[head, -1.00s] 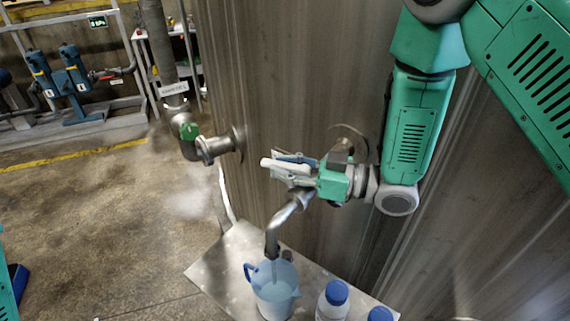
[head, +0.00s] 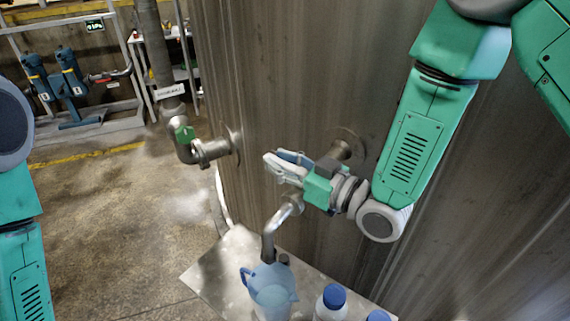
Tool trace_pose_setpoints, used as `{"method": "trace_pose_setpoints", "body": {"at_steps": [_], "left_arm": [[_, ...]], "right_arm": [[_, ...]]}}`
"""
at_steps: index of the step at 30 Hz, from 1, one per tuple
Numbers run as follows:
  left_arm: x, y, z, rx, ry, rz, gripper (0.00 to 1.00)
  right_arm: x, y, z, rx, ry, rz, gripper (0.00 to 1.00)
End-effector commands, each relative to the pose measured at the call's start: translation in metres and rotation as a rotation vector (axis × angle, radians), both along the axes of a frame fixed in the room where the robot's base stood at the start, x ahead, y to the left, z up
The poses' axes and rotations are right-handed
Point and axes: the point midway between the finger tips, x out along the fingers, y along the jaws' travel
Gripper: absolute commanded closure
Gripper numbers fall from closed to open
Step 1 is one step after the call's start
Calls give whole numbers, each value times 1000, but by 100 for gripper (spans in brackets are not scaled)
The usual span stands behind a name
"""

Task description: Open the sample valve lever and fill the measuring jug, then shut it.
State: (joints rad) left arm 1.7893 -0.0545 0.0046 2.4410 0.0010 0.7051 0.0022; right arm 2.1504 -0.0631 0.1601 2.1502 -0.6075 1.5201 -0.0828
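The measuring jug (head: 258,292), translucent blue with a handle on its left, stands on the metal shelf below the curved spout (head: 268,243) of the sample valve. It holds pale blue liquid. No stream shows clearly between spout and jug. My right gripper (head: 276,160) is at the valve, just above the spout pipe, with its pale fingers pointing left. A blue-grey part shows at the fingers. I cannot tell it from the lever, nor whether the fingers grip anything. My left arm shows at the left edge, its gripper out of view.
White bottles with blue caps (head: 331,301) stand right of the jug on the shelf (head: 222,262). The big steel tank wall (head: 280,80) is close behind. A pipe with a green-marked valve (head: 186,135) is at left. Open floor lies left, with steam-like haze.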

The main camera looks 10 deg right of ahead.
Motion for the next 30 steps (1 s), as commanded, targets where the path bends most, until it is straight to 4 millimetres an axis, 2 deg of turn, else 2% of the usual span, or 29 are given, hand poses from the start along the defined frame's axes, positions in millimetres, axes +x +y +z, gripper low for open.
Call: {"method": "trace_pose_setpoints", "body": {"at_steps": [10,14,24,30], "left_arm": [[0,0,0,0,-1,0,0],[-3,0,1,0,-3,0,0],[-2,0,1,0,-3,0,0],[-2,0,0,0,-3,0,0]], "right_arm": [[-2,-5,0,-1,1,0,64],[-9,-11,-2,-2,2,0,64],[-57,-57,-3,-3,4,-2,64],[-78,-76,-3,-3,3,0,64]]}}
